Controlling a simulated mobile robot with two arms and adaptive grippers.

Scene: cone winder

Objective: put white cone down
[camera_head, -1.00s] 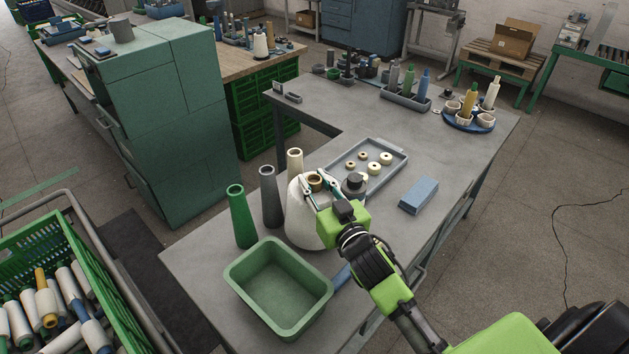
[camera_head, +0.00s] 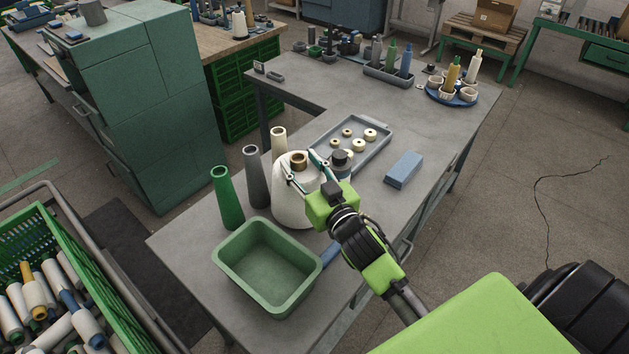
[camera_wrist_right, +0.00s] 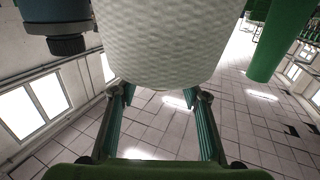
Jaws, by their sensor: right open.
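The white cone (camera_head: 291,206), a wide yarn package with a brown tube end at its top, stands upright on the grey table (camera_head: 222,290). My right gripper (camera_head: 303,171) is open at the cone's upper part, coming from the front right in the head view. In the right wrist view the cone (camera_wrist_right: 165,45) fills the upper middle, and the open fingers (camera_wrist_right: 160,92) lie to either side of its lower edge in the picture. Whether they touch it I cannot tell. My left gripper is not in view.
A green tube (camera_head: 227,200), a grey tube (camera_head: 256,178) and a cream tube (camera_head: 279,142) stand left of the cone. A green bin (camera_head: 235,287) is in front. Behind are a dark-capped container (camera_head: 341,158) and a grey tray (camera_head: 322,133); a blue block (camera_head: 403,169) lies right.

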